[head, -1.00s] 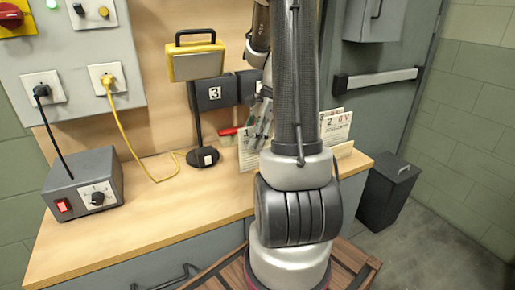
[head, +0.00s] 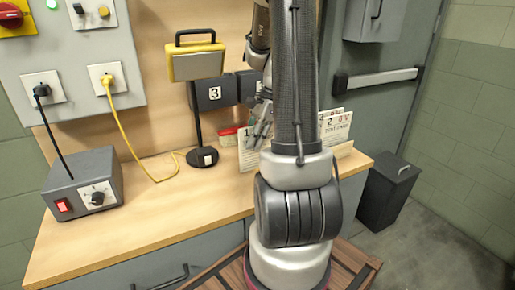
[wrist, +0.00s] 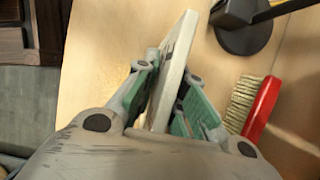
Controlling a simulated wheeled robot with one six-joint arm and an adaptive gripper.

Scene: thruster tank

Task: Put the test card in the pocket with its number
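A pale test card (wrist: 172,75) stands between the fingers of my gripper (wrist: 170,72) in the wrist view. The green finger pads lie on either side of it, with a gap visible, so the gripper looks open around it. In the head view my gripper (head: 259,125) is over the left end of the pale cards, partly hidden by my arm. A left card (head: 246,155) and right cards (head: 336,125) carry print too small to read surely.
A yellow-cased lamp (head: 197,65) stands on a round black base (head: 202,158) left of the cards. A red-handled brush (wrist: 264,108) lies close to my gripper. A grey power box (head: 84,184) sits at left. The front bench surface (head: 150,225) is clear.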

